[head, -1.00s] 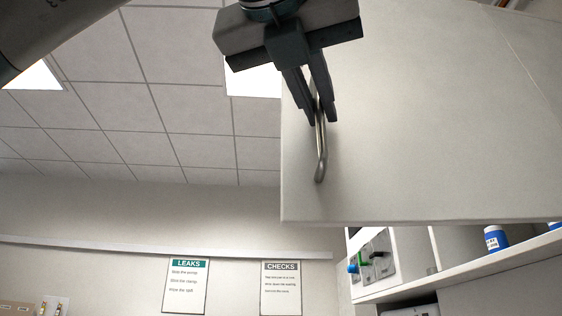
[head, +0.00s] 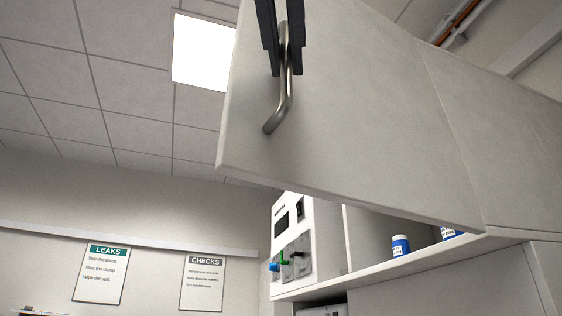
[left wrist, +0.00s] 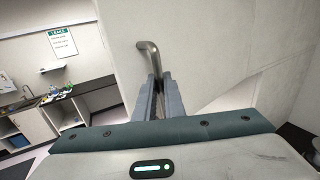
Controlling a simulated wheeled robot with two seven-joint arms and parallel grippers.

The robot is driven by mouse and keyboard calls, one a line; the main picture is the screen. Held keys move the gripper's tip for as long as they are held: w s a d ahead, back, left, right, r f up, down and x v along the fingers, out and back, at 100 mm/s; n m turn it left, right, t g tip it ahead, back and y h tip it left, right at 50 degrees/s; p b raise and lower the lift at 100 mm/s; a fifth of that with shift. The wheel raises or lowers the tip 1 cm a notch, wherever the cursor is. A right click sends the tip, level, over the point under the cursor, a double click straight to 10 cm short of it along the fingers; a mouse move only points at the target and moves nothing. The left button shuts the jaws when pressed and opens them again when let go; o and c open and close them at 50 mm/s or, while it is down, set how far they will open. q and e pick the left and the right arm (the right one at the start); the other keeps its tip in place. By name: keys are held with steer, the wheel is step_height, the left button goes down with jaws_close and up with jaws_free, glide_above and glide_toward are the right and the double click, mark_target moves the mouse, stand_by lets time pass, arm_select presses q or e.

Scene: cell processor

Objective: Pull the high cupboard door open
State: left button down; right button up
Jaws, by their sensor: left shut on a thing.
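The high cupboard door (head: 350,105) is a pale grey panel that stands ajar, with the shelf inside showing below it. Its bent metal handle (head: 274,123) is near the door's left edge. My left gripper (head: 279,62) is shut on the handle at the top of the head view. In the left wrist view the fingers (left wrist: 157,90) are around the handle (left wrist: 147,48), whose bent end sticks out beyond them, and the door (left wrist: 200,45) fills the middle. My right gripper is not in view.
Inside the cupboard are a white device (head: 293,235) with coloured knobs and blue-and-white bottles (head: 400,246). A neighbouring cupboard front (head: 490,120) is at the right. In the left wrist view a low counter (left wrist: 35,125) stands at the left.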

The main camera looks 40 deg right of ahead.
arm_select(q)
steer(key=c, duration=2.1)
jaws_free()
steer(key=shift+d, duration=0.1)
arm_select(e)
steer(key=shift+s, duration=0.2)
arm_select(q)
steer(key=shift+s, duration=0.1)
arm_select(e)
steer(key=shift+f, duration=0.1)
